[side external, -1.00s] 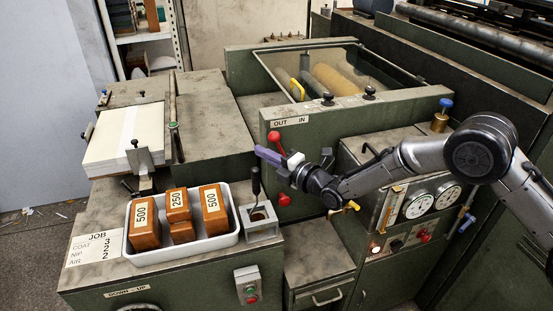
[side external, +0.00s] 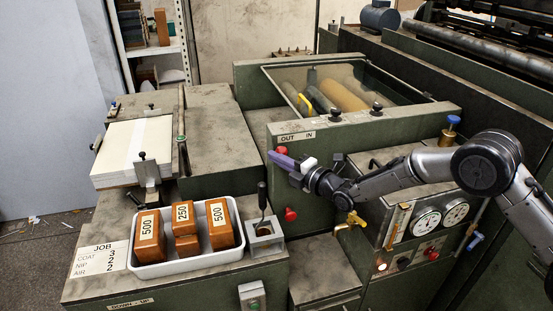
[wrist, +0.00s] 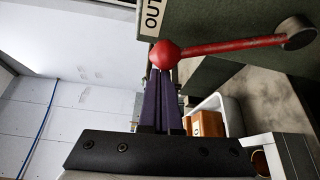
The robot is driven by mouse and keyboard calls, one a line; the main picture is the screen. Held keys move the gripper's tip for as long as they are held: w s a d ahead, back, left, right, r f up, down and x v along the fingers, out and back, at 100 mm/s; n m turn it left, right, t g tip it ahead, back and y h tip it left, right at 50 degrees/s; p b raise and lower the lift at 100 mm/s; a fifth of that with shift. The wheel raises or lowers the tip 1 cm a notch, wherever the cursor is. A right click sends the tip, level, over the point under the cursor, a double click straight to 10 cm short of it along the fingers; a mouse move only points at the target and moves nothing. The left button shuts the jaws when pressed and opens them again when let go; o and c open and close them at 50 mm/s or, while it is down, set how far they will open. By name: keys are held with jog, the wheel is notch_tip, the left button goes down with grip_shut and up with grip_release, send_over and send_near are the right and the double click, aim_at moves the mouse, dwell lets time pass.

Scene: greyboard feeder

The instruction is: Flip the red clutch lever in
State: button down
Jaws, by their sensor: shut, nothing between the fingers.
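The red clutch lever has a round red knob (side external: 281,152) below the OUT/IN label (side external: 297,137) on the green panel, on the OUT side. In the wrist view the red knob (wrist: 165,54) is at the upper middle, and its red rod runs right to a grey pivot. In the side view my gripper hides most of the rod. My gripper (side external: 271,154) has its purple fingers shut and empty, just beneath the knob. In the wrist view the tips (wrist: 164,72) meet the knob's near edge; I cannot tell whether they touch.
A second red knob (side external: 290,214) sits lower on the panel. A white tray (side external: 190,266) with wooden weight blocks stands to the left, beside a metal holder with a dark-handled tool (side external: 263,224). Gauges (side external: 427,225) and a brass valve are under my arm.

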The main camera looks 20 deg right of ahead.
jog(key=shift+d+r+m, duration=0.25)
jog(key=shift+d+m, duration=0.05)
jog(key=shift+d, duration=0.25)
jog(key=shift+d+r+m, duration=0.25)
jog(key=shift+d+m, duration=0.15)
jog(key=shift+d, duration=0.15)
jog(key=d+m+t+h, duration=0.1)
jog(key=d+m+t, duration=0.5)
jog(key=d+m, duration=0.3)
jog(key=m, duration=0.3)
jog(key=shift+d+h, duration=0.3)
jog(key=shift+d, duration=0.05)
jog(key=s, duration=0.9)
jog(key=shift+s+d+f, duration=0.15)
jog(key=shift+s+d, duration=0.1)
jog(key=shift+d, duration=0.05)
